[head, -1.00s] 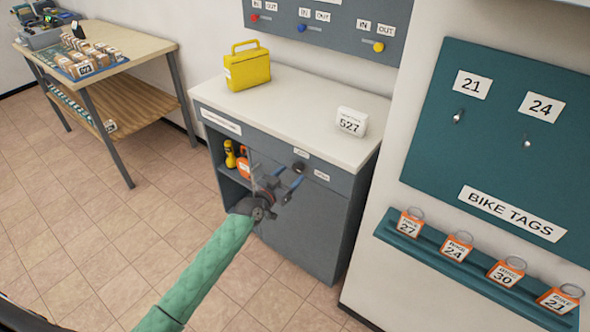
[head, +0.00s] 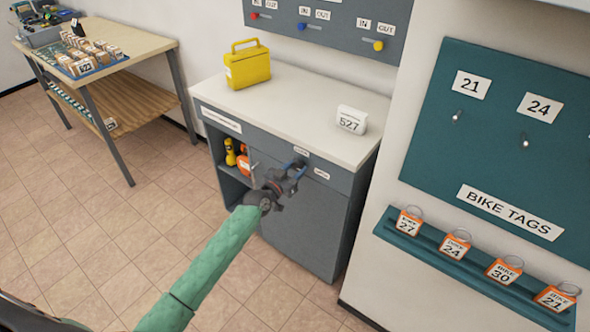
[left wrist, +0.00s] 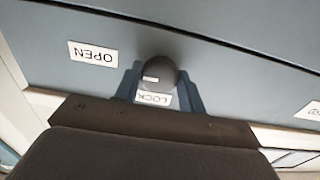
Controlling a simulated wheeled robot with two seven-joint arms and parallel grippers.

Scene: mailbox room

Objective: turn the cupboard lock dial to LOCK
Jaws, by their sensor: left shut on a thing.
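The dark round lock dial (left wrist: 161,74) sits on the grey front of the cupboard (head: 308,225), under the white top. My left gripper (head: 291,170) is at the dial, its blue fingers on either side of it and shut on it. In the left wrist view the labels are upside down. The OPEN label (left wrist: 92,54) is left of the dial, and the LOCK label (left wrist: 153,98) is just below it between the fingers. A short white mark shows on the left part of the dial face. My right gripper is not in view.
A yellow box (head: 247,66) and a white block marked 527 (head: 351,120) stand on the cupboard top. The open shelf (head: 232,178) at left holds yellow and orange items. A bike tag ledge (head: 470,266) is at right. Open tiled floor lies at left.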

